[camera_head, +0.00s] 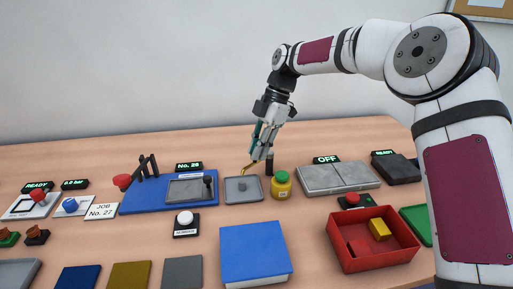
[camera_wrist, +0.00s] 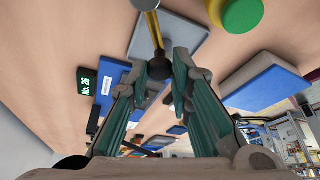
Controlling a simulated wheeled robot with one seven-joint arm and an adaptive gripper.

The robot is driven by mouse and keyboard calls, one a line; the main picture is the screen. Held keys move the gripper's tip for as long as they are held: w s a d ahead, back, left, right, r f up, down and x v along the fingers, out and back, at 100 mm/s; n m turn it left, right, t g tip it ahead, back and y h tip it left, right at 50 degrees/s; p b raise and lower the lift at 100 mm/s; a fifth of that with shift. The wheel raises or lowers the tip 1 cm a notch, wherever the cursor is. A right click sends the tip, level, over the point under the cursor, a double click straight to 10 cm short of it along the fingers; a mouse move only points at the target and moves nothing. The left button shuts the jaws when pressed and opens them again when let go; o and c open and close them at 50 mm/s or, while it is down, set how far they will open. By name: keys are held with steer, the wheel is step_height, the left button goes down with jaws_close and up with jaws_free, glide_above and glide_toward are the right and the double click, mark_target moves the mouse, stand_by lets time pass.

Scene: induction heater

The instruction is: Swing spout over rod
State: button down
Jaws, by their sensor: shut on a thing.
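The spout is a thin golden tube (camera_head: 249,168) that slants down to the left from my gripper (camera_head: 261,158). In the wrist view the spout (camera_wrist: 153,24) comes in from the top edge and meets a dark round piece close to the teal fingers (camera_wrist: 173,68). My gripper is shut on the spout; the exact contact is hard to see. A short dark knob, seemingly the rod (camera_head: 242,186), stands on a small grey tray (camera_head: 232,197) below and left of the fingers. A dark post (camera_head: 269,164) stands just right of my gripper.
A yellow jar with a green lid (camera_head: 281,184) stands close to the right of the tray. A grey slab (camera_head: 330,178) lies further right. A blue platform (camera_head: 143,199) is to the left. A blue book (camera_head: 254,253) and a red bin (camera_head: 345,259) are in front.

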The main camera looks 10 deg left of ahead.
steer(key=shift+f, duration=0.1)
stand_by(0.3)
steer(key=c, duration=1.4)
jaws_free()
steer(key=shift+d, duration=0.1)
steer(key=shift+c, duration=0.2)
steer(key=v, duration=1.2)
